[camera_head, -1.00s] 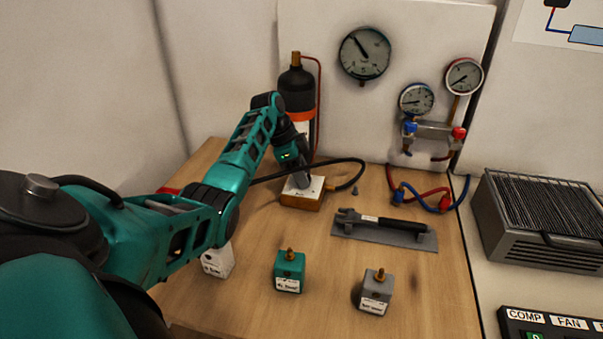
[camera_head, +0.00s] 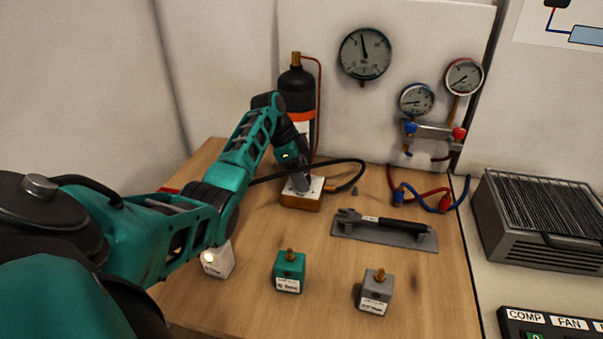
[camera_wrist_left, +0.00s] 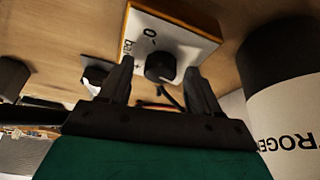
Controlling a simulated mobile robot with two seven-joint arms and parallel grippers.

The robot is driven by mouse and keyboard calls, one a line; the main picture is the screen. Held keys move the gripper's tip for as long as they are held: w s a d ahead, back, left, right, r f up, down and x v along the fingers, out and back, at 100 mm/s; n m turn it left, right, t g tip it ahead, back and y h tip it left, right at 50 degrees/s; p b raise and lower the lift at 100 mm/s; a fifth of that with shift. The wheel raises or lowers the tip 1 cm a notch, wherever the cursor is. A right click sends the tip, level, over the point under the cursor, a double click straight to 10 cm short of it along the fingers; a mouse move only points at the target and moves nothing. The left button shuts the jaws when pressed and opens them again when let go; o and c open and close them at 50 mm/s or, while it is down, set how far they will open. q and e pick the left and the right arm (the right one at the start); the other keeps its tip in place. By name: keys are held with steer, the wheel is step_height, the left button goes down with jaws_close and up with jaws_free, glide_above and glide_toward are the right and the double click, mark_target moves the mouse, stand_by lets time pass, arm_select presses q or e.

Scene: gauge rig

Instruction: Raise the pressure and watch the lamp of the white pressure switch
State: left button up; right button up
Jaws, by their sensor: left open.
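The white pressure switch (camera_head: 217,262) stands on the table at the left, partly behind my left arm. Its lamp (camera_head: 207,258) glows warm white. The large round gauge (camera_head: 364,53) on the back panel has its needle pointing almost straight up. My left gripper (camera_head: 301,184) is over the wooden block with a white top (camera_head: 302,201). In the left wrist view the black knob (camera_wrist_left: 160,67) on that block shows between the tips of my open left gripper (camera_wrist_left: 160,80). I cannot tell whether the fingers touch it. My right gripper is not in view.
A green switch (camera_head: 289,271) and a grey switch (camera_head: 376,292) stand on the front of the table. A wrench on a grey mat (camera_head: 426,241) lies at the right. A black bottle (camera_head: 297,88) stands behind the block. The red and blue manifold gauges (camera_head: 417,99) hang at the right.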

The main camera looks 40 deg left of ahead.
arm_select(q)
steer(key=v, duration=1.3)
steer(key=shift+s+d+f, duration=0.1)
steer(key=shift+f, duration=0.05)
